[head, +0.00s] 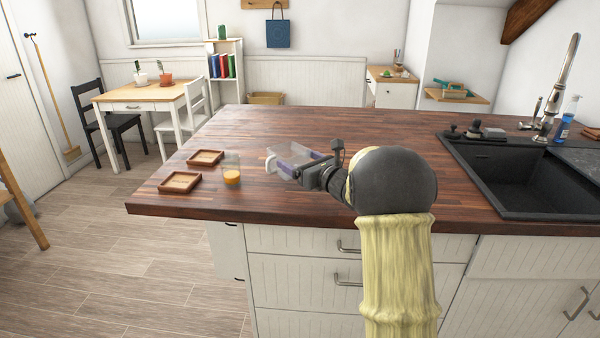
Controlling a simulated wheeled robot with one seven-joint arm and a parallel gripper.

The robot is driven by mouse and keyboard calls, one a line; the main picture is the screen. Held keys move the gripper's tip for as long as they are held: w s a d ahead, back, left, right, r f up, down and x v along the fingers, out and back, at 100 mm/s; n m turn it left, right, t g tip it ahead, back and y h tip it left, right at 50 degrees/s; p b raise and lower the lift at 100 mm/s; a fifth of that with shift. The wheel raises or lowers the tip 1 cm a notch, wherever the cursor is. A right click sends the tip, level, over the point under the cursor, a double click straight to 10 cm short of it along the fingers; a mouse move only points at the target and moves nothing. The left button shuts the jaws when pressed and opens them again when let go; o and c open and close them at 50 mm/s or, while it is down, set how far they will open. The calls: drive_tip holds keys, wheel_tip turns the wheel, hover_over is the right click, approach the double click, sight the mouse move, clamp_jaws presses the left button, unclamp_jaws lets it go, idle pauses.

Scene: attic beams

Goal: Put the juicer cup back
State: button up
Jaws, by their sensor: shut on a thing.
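The juicer cup appears to be the clear, see-through container (291,152) with a pale handle on its left side, over the dark wooden countertop. My gripper (299,163) is shut on it, with purplish finger pads showing on either side of the clear wall. My wrist hides part of the cup's right side. I cannot tell whether the cup's bottom touches the counter. No juicer base can be clearly made out.
A glass of orange juice (231,170) stands just left of the cup. Two small wooden trays (206,158) (180,182) lie further left. A black sink (510,175) with a tall faucet (562,85) is at the right. The countertop (300,124) behind the cup is clear.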

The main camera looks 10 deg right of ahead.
wheel_tip(320, 180, down, 3)
drive_tip(key=shift+f, duration=0.1)
drive_tip(key=o, duration=1)
drive_tip(key=shift+c, duration=0.2)
drive_tip(key=b+v, duration=0.1)
drive_tip(key=v, duration=1.1)
